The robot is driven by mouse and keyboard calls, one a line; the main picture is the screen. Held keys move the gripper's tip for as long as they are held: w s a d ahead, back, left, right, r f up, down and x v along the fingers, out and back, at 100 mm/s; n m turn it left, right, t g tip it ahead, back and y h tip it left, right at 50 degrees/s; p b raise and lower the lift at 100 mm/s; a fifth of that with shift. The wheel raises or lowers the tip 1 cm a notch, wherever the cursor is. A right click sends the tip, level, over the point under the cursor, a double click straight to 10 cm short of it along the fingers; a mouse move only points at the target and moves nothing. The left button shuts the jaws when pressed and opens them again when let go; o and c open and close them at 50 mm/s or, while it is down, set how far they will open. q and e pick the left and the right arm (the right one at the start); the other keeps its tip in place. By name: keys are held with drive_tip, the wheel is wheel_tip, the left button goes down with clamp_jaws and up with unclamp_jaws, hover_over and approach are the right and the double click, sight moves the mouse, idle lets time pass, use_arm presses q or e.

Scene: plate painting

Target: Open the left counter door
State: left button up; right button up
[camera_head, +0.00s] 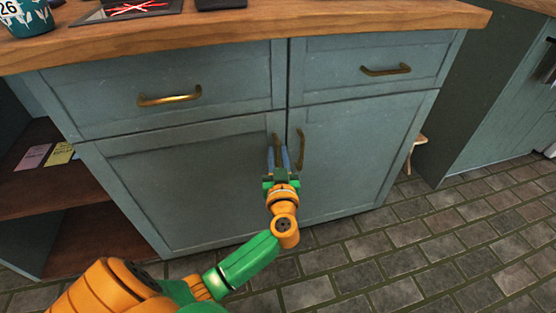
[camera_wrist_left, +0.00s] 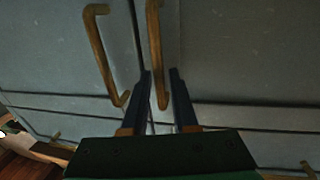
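The left counter door (camera_head: 180,190) is a grey-blue panel and looks shut. Its upright brass handle (camera_head: 276,146) is near its right edge. My left gripper (camera_head: 278,157) is at this handle, with its two blue fingers spread. The wrist view looks upside down; there the left door's handle (camera_wrist_left: 155,45) runs between the open fingers of my left gripper (camera_wrist_left: 161,74), with a visible gap on the right finger's side. I cannot tell whether a finger touches it. My right gripper is not in view.
The right door (camera_head: 350,155) has its own brass handle (camera_head: 300,148) close beside. Two drawers with brass pulls (camera_head: 170,99) sit above, under a wooden countertop (camera_head: 250,38). Open shelves (camera_head: 40,185) are at left. The tiled floor (camera_head: 400,250) in front is clear.

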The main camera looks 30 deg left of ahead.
use_arm(q)
drive_tip(key=shift+w+a, duration=0.1)
drive_tip(key=shift+w, duration=0.05)
clamp_jaws()
idle(1.4)
